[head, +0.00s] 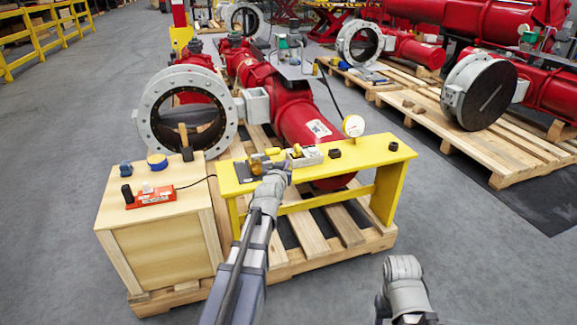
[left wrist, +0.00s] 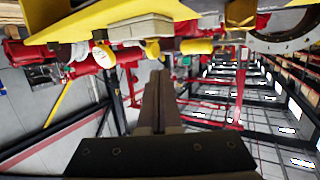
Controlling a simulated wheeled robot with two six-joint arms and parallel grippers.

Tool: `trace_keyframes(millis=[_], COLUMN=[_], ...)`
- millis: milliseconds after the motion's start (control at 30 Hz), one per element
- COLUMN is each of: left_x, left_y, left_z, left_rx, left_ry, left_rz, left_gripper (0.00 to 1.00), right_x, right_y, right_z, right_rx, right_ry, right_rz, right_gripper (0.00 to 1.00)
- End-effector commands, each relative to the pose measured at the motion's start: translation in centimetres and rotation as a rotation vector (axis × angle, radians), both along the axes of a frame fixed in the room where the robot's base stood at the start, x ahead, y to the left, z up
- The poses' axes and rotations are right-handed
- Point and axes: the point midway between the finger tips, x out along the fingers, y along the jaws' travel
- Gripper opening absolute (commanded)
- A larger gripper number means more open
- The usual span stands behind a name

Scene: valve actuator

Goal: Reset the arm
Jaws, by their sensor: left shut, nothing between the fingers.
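My left gripper (head: 284,172) is at the front edge of the yellow bench (head: 375,153), close to the small brass and grey fittings (head: 262,163) on its top. In the left wrist view the gripper's fingers (left wrist: 160,88) are together with nothing between them. That view is upside down, with the yellow bench (left wrist: 110,14) along its top. The red valve actuator (head: 300,115) lies behind the bench, joined to a grey ring flange (head: 143,115). I cannot tell whether the gripper touches a fitting. My right gripper is out of view; only part of that arm shows at lower right.
A pressure gauge (head: 353,126) stands on the bench. The wooden pallet (head: 290,262) lies beneath.

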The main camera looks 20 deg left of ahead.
Motion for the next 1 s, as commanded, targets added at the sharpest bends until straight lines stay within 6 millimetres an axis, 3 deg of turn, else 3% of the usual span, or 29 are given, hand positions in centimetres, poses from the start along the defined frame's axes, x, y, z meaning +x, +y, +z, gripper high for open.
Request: trace_keyframes(millis=[33, 233, 733, 867, 1000], left_x=[-1.0, -2.4, -2.8, -3.7, -7.2], left_y=[-0.8, -2.1, -3.3, -7.6, -15.2], left_z=[0.4, 0.8, 0.4, -2.4, -7.4], left_rx=[0.001, 0.001, -0.003, -0.021, -0.031], left_ry=[0.0, 0.0, 0.021, 0.151, 0.417], left_rz=[-0.002, -0.001, -0.012, -0.075, -0.188], left_gripper=[0.0, 0.0, 0.0, 0.0, 0.0], right_x=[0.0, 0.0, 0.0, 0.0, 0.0], right_y=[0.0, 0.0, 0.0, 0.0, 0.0], right_z=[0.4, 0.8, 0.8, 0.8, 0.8], right_rx=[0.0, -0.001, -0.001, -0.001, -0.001], right_ry=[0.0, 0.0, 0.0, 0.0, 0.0], right_rz=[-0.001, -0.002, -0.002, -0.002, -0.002], right_gripper=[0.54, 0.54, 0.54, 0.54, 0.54])
